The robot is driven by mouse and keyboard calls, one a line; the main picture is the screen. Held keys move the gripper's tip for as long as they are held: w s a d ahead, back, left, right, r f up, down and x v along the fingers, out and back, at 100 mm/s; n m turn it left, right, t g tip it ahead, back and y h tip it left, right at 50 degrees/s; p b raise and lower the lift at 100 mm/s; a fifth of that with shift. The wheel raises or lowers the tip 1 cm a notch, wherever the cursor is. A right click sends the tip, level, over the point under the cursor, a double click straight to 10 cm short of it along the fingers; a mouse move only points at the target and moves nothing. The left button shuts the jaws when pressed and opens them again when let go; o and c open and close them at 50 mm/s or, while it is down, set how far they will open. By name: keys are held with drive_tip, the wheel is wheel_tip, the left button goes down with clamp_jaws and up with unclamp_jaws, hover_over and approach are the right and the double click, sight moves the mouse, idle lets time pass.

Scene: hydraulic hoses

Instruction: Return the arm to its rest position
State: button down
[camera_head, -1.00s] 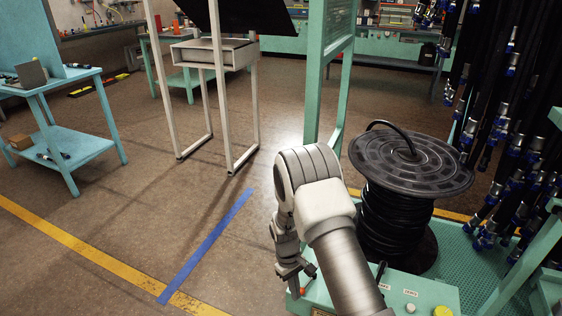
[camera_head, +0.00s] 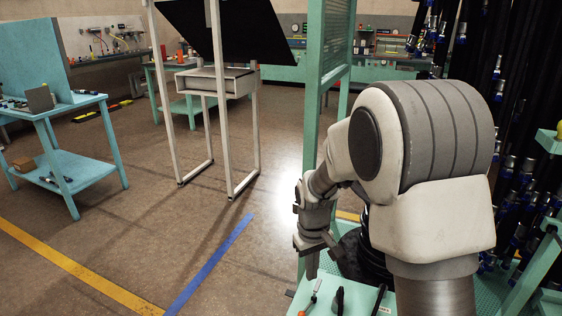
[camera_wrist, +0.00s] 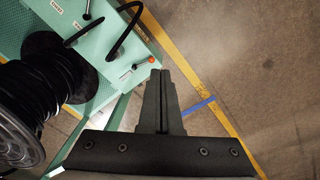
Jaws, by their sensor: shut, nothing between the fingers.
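My arm rises large in the right half of the head view, bent at a rounded elbow. My gripper (camera_head: 314,262) hangs from it, pointing down above the green bench's left edge. In the wrist view my gripper (camera_wrist: 161,75) has its two dark fingers together, with nothing between them. The fingertips show beside the green panel's corner and an orange-tipped lever (camera_wrist: 150,60). My forearm and elbow hide most of the hose reel in the head view.
Hanging hoses with blue fittings (camera_head: 515,165) crowd the right. A green post (camera_head: 312,110) stands just behind my arm.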

drive_tip(key=s+d+r+m+t, duration=0.1)
drive_tip(key=s+d+r, duration=0.1)
drive_tip(key=s+r, duration=0.35)
drive_tip(key=s+d+r+m+t, duration=0.1)
drive_tip(key=s+d+r+t, duration=0.15)
drive_tip(key=r, duration=0.65)
drive_tip(key=s+d+r+m+t, duration=0.1)
drive_tip(key=s+r, duration=0.2)
drive_tip(key=s, duration=0.4)
drive_tip(key=s+d+r+m+t, duration=0.1)
drive_tip(key=s+r+m, duration=0.15)
drive_tip(key=s, duration=0.45)
wheel_tip(320, 180, up, 16)
drive_tip(key=p, duration=1.6)
drive_tip(key=shift+n, duration=0.45)
drive_tip(key=shift+w+d, duration=0.1)
drive_tip(key=shift+d, duration=0.1)
